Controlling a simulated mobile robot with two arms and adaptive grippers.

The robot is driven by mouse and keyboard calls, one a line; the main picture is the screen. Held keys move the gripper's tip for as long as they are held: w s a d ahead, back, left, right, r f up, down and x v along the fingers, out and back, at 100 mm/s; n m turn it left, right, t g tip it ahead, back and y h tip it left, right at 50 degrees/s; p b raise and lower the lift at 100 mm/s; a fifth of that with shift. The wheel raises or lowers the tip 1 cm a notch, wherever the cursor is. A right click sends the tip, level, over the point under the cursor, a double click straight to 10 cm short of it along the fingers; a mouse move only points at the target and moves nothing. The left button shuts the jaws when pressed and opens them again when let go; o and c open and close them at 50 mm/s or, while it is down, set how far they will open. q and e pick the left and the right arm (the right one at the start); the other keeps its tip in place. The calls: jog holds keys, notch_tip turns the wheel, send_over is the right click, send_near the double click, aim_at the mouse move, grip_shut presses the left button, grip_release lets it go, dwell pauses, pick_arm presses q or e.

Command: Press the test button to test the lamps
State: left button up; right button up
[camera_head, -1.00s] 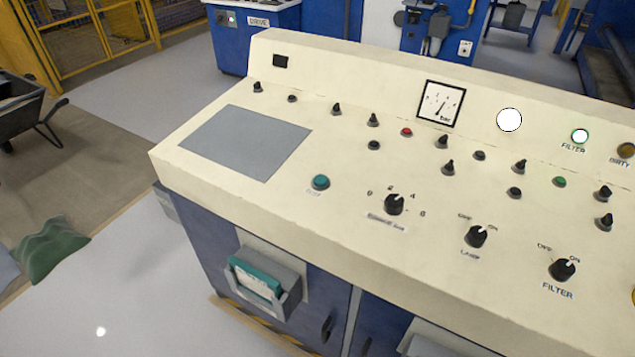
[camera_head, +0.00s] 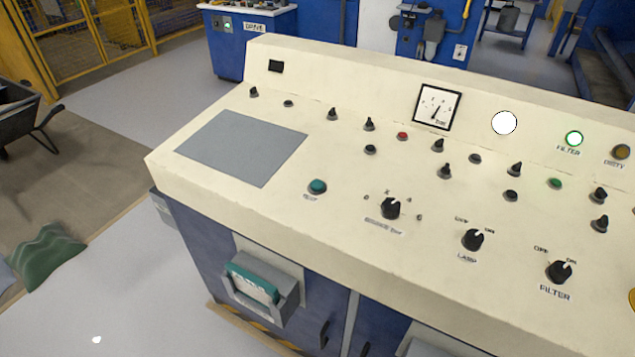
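A teal-green round button (camera_head: 317,187) sits on the cream control panel (camera_head: 340,235), left of the middle, with a small label under it that is too blurred to read for sure. To its right are the black numbered selector knob (camera_head: 390,208), the LAMP knob (camera_head: 473,239) and the FILTER knob (camera_head: 560,271). Neither of my grippers shows in the view.
A bar gauge (camera_head: 437,107), a red button (camera_head: 402,136), a smaller green button (camera_head: 555,183) and several black knobs sit on the panel. A grey plate (camera_head: 243,148) lies flat at its left. A teal-filled holder (camera_head: 262,283) juts from the cabinet front. A wheelbarrow (camera_head: 20,110) stands at far left.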

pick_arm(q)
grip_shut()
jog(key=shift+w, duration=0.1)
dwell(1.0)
